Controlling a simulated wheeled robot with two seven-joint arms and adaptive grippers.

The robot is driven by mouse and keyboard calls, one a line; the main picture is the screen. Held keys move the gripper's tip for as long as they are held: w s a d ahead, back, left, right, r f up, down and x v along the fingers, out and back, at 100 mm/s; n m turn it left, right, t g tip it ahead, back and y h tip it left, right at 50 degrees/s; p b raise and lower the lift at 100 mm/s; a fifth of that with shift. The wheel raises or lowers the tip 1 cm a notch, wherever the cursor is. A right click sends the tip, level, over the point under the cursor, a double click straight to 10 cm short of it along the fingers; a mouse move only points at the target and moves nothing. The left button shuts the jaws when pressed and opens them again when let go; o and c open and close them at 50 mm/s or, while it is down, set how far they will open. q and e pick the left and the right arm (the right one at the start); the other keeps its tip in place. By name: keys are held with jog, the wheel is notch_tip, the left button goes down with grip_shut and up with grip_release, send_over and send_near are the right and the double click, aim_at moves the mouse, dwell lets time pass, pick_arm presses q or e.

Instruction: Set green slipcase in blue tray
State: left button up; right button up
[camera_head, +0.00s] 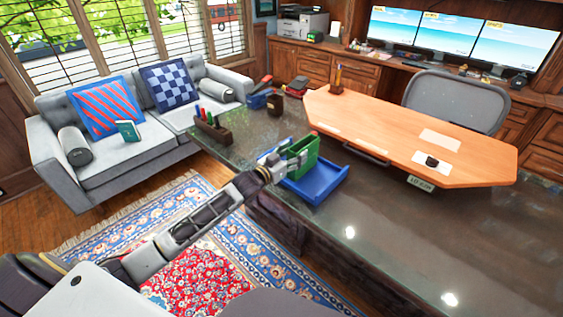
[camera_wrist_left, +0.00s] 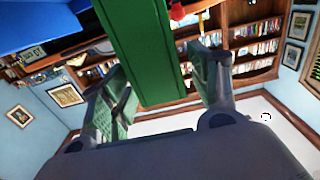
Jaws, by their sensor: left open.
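The green slipcase (camera_head: 303,155) stands roughly upright at the far left part of the blue tray (camera_head: 324,186) on the dark stone counter. I cannot tell whether its bottom rests on the tray floor. My left gripper (camera_head: 279,166) is open at the slipcase's left side. In the left wrist view, the slipcase (camera_wrist_left: 147,50) lies between the spread fingers of my left gripper (camera_wrist_left: 163,84), with a gap visible near each finger. The blue tray also shows at the upper left of that view (camera_wrist_left: 35,22). My right gripper is out of view.
A dark pen holder (camera_head: 212,130) stands on the counter left of the tray. A dark cup (camera_head: 275,104) and a small brown holder (camera_head: 298,84) stand farther back. A raised orange wooden top (camera_head: 415,130) lies behind the tray. The counter's right front is clear.

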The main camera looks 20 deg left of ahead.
pick_arm(q)
jog(key=shift+v, duration=3.1)
jog(key=shift+r, duration=0.1)
